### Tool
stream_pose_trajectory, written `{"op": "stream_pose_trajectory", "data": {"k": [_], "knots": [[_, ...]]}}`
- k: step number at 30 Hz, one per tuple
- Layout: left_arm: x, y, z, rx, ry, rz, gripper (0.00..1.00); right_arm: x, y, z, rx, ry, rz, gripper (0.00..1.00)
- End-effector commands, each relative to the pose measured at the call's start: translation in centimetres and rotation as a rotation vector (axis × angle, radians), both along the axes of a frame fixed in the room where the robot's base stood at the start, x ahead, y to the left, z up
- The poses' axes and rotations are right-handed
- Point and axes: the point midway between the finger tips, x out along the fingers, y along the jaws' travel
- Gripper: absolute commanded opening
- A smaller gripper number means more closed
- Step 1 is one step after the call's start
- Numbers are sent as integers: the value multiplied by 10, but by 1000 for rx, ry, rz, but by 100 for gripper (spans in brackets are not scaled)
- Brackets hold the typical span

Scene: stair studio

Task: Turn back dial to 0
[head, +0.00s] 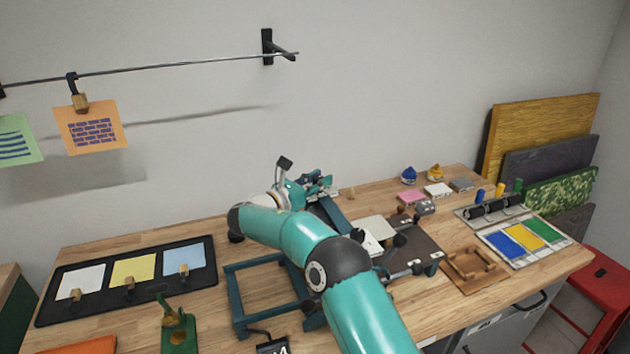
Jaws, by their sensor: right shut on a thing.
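My right gripper (317,186) is at the back of the table, beyond its own teal arm, which crosses the middle of the view. It is shut at the far end of a dark teal frame (240,318). What lies between its fingers is small and mostly hidden, and it appears to be the back dial. I cannot read the dial's face or its setting. A small black display (272,347) at the frame's front is cut off by the picture's lower edge. My left gripper is not in view.
A black tray (45,308) with three coloured cards lies left. A green stand (180,338) is at the front. A dark board (418,245), a wooden holder (472,270) and colour swatches lie right. A rail (170,67) with hanging cards runs along the wall.

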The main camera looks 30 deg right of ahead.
Motion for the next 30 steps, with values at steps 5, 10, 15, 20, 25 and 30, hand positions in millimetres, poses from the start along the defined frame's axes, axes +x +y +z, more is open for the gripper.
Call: {"op": "stream_pose_trajectory", "data": {"k": [5, 10, 15, 20, 25, 30], "knots": [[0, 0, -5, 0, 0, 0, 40, 1, 0, 1, -2, -4, 24, 0], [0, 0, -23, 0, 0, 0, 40, 1, 0, -1, -5, -6, 111, 0], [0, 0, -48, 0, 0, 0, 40, 0, 0, -2, -4, -9, 249, 0], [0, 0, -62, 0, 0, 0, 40, 1, 0, 1, -4, -9, 350, 0], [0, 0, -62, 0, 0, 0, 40, 2, 2, 4, -4, -8, 383, 0], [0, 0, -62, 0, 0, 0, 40, 2, 2, 5, -4, -8, 382, 0]]}}
